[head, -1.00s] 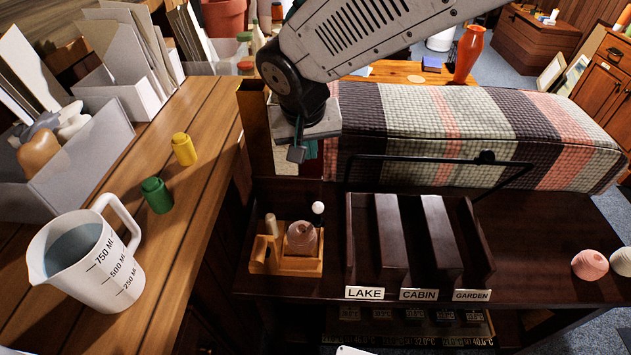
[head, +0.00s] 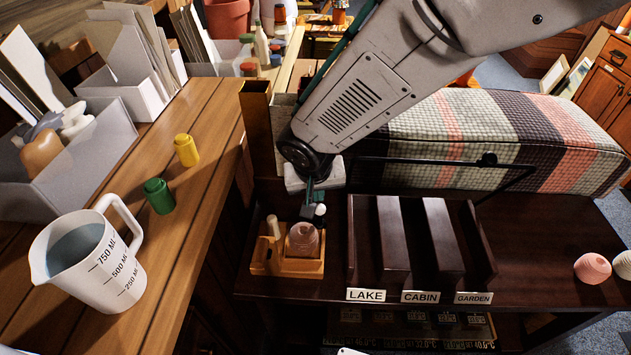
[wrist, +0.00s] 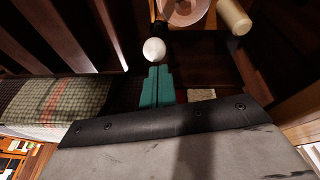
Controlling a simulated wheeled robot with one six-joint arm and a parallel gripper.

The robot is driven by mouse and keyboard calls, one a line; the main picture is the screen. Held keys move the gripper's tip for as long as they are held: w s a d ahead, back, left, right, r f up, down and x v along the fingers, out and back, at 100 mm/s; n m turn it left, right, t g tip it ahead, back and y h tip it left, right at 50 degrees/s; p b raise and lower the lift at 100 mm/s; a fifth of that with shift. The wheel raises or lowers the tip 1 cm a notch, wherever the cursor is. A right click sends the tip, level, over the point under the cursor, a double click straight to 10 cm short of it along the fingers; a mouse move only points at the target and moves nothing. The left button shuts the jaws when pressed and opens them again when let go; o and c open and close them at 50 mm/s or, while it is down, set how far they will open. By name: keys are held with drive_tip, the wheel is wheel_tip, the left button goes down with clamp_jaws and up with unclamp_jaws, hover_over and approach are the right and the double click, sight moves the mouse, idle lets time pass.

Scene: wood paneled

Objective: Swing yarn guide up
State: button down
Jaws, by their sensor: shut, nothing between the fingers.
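A white ball-shaped knob (head: 320,210) stands beside the wooden tray (head: 288,268) on the dark table; it also shows in the wrist view (wrist: 154,50). Whether this knob belongs to the yarn guide I cannot tell. A thin black rod (head: 430,161) with a black knob (head: 487,160) runs above the back of the dark rack. My gripper (head: 307,212) points down close beside the white knob. In the wrist view its green fingers (wrist: 158,72) are together and empty, with their tips just short of the knob. The knob's stem is mostly hidden.
The dark rack (head: 438,240) labelled LAKE, CABIN and GARDEN stands close on the right. A plaid cushioned bench (head: 500,135) lies behind. A measuring jug (head: 88,262) stands on the left counter.

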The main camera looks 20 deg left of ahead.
sight(317, 211)
drive_tip(key=s, duration=0.3)
drive_tip(key=shift+s+d+f, duration=0.1)
drive_tip(key=shift+d+f, duration=0.15)
drive_tip(key=shift+d, duration=0.1)
drive_tip(key=shift+s+d+f, duration=0.2)
drive_tip(key=shift+s, duration=0.2)
drive_tip(key=shift+w+a+r, duration=0.1)
drive_tip(key=shift+w+r, duration=0.15)
drive_tip(key=shift+r, duration=0.05)
drive_tip(key=shift+w+a+r, duration=0.3)
drive_tip(key=shift+w+r, duration=0.2)
drive_tip(key=shift+r, duration=0.15)
drive_tip(key=shift+w+a+r, duration=0.25)
drive_tip(key=shift+w+r, duration=0.2)
drive_tip(key=shift+r, duration=0.15)
drive_tip(key=s+r, duration=0.5)
drive_tip(key=r, duration=0.3)
drive_tip(key=shift+s+d+r, duration=0.2)
drive_tip(key=shift+s+d, duration=0.1)
drive_tip(key=shift+s, duration=0.1)
